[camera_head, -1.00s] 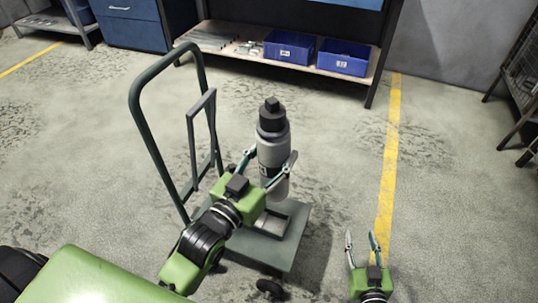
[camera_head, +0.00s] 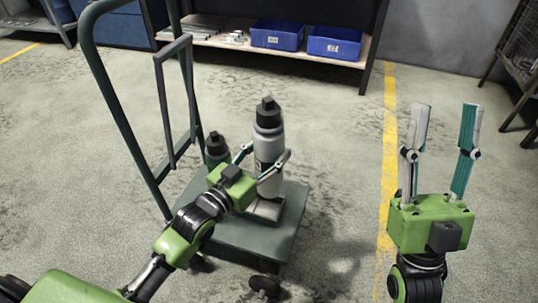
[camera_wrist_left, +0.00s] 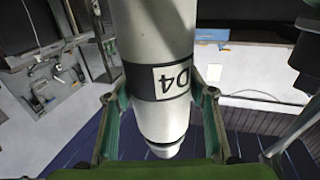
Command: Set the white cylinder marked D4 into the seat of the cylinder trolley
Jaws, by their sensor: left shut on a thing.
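The white cylinder marked D4 (camera_head: 268,139), with a black cap and dark band, stands upright in my left gripper (camera_head: 262,168). In the left wrist view, the fingers (camera_wrist_left: 161,110) are on both sides of the cylinder (camera_wrist_left: 158,115), and its D4 label shows upside down. The green cylinder trolley (camera_head: 246,246) is under it. The cylinder's lower end is at the trolley's seat (camera_head: 266,209); I cannot tell whether it rests in it or hangs just above. My right gripper (camera_head: 446,108) is open and empty, right of the trolley.
A second, dark-capped cylinder (camera_head: 217,145) stands on the trolley behind my left gripper. The trolley's tall handle (camera_head: 108,97) rises at the left. Blue bins (camera_head: 333,43) sit on a shelf at the back. Floor by the yellow line (camera_head: 389,148) is clear.

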